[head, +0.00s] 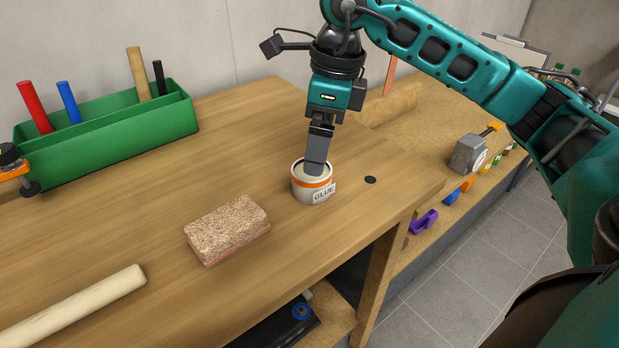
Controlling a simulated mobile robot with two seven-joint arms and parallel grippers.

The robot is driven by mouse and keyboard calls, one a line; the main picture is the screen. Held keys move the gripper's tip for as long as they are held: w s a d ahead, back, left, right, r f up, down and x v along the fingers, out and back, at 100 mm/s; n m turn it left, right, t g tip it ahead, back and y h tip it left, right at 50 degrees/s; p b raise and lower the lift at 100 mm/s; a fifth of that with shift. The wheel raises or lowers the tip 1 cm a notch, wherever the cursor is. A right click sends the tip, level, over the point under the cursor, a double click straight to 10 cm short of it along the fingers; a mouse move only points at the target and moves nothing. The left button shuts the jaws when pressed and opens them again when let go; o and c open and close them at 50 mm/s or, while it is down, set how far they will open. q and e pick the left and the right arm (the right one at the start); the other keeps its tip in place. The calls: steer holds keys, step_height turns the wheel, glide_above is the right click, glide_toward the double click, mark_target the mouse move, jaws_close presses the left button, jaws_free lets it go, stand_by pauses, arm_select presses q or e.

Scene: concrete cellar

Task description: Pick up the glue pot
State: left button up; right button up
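The glue pot (312,191), a small white pot with an orange band and a "GLUE" label, stands upright on the wooden bench (300,238). My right gripper (315,165) comes down from above, with its fingertips at the pot's open mouth. The fingers line up one behind the other from this side. I cannot tell whether they are closed or whether they grip the rim. My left gripper is not in view.
A cork-like block (227,230) lies to the pot's left, and a wooden rod (75,308) lies at front left. A green tool box (110,133) stands behind. A grey box-shaped tool (467,155) and coloured pieces are at right. Bench between block and green box is clear.

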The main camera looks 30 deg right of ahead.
mark_target(312, 180)
steer(key=f, duration=0.5)
steer(key=w+f, duration=0.1)
steer(key=f, duration=0.2)
steer(key=shift+w+a, duration=0.1)
steer(key=shift+a, duration=0.25)
steer(key=c, duration=1.2)
steer(key=shift+c, duration=0.2)
steer(key=shift+r, duration=0.1)
